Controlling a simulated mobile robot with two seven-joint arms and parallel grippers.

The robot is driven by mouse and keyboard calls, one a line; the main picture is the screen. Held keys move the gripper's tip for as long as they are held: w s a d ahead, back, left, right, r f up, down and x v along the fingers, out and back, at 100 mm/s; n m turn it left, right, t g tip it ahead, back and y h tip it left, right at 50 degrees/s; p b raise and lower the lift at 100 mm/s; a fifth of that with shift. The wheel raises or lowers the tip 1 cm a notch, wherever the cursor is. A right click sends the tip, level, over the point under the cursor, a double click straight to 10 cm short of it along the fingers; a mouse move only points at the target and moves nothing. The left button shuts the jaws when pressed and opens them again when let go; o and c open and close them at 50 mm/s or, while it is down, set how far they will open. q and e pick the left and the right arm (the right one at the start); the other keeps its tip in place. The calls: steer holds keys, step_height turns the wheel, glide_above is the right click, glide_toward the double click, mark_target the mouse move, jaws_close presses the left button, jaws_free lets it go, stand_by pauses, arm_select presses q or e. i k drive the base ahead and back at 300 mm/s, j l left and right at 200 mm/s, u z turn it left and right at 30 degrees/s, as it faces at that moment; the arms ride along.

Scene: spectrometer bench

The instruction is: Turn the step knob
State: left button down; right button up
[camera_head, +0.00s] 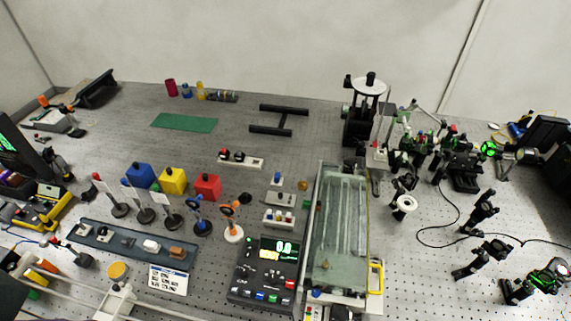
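A dark control box (262,290) with a lit green display (283,246) stands at the front middle of the bench. Small dark knobs and a row of coloured buttons show on its face. I cannot tell which control is the step knob, as labels are too small to read. Neither of my grippers can be made out in the head view.
A long glass-topped tank (338,230) stands right beside the control box. Disc stands (233,233), a dark tray (120,242) and a printed card (168,280) lie to its left. Optical mounts and a loose black cable crowd the right. The back left is clearer around a green mat (184,122).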

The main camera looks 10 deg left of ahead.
mark_target(244, 274)
steer(key=k+j+u, duration=0.2)
steer(key=u, duration=0.25)
steer(key=i, duration=0.15)
steer(key=k+l+u, duration=0.1)
steer(key=l+u, duration=0.15)
steer(key=k+l+u, duration=0.25)
steer(key=i+l, duration=0.1)
